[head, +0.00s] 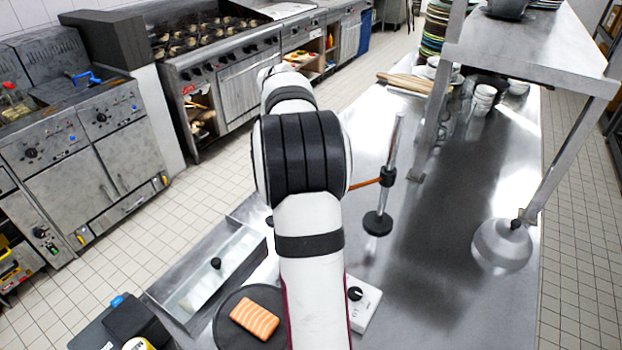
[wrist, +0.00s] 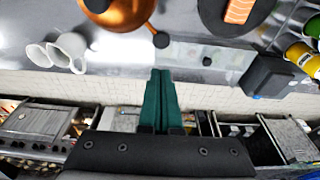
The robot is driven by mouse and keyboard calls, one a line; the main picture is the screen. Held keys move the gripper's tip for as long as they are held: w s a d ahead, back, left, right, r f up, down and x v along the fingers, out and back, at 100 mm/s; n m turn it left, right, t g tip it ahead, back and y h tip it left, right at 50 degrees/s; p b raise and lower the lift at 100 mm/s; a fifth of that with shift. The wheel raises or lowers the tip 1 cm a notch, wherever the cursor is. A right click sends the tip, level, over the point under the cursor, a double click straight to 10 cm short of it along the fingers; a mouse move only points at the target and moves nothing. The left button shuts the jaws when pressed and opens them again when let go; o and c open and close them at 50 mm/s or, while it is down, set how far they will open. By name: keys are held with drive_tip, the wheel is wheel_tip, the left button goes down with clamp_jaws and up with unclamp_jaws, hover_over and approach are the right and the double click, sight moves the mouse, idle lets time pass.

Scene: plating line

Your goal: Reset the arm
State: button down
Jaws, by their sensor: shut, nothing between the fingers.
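My gripper (wrist: 160,74) shows in the wrist view with its two green fingers pressed together and nothing between them. It points over the steel counter's edge, with floor and kitchen units behind the fingers. In the head view my white and black arm fills the middle and the gripper cannot be made out. A salmon piece (head: 255,319) lies on a round black plate (head: 222,326) to the left of my arm. The salmon also shows at the top of the wrist view (wrist: 240,10), apart from the fingers.
A steel tray (head: 222,272) and a white device with a knob (head: 364,304) flank my arm. A black-based stand (head: 378,222), a metal dome (head: 503,243) and a raised shelf (head: 535,55) stand right. White cups (wrist: 62,52) and a copper vessel (wrist: 120,12) show in the wrist view.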

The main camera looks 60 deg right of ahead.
idle(0.4)
drive_tip(key=s+a+r+m+g+y, duration=0.1)
drive_tip(key=s+a+r, duration=0.1)
drive_tip(key=a, duration=1.1)
drive_tip(key=s+a+r+m, duration=0.2)
drive_tip(key=s+a, duration=0.1)
drive_tip(key=a, duration=0.9)
drive_tip(key=s+a+f+m+g, duration=0.1)
drive_tip(key=s+a+f, duration=0.4)
drive_tip(key=s+a, duration=0.7)
drive_tip(key=s+m, duration=0.1)
drive_tip(key=s, duration=0.2)
drive_tip(key=shift+s+a+f+m+y, duration=0.15)
drive_tip(key=shift+s+m+y, duration=0.15)
drive_tip(key=shift+s+y, duration=0.1)
drive_tip(key=shift+w, duration=0.1)
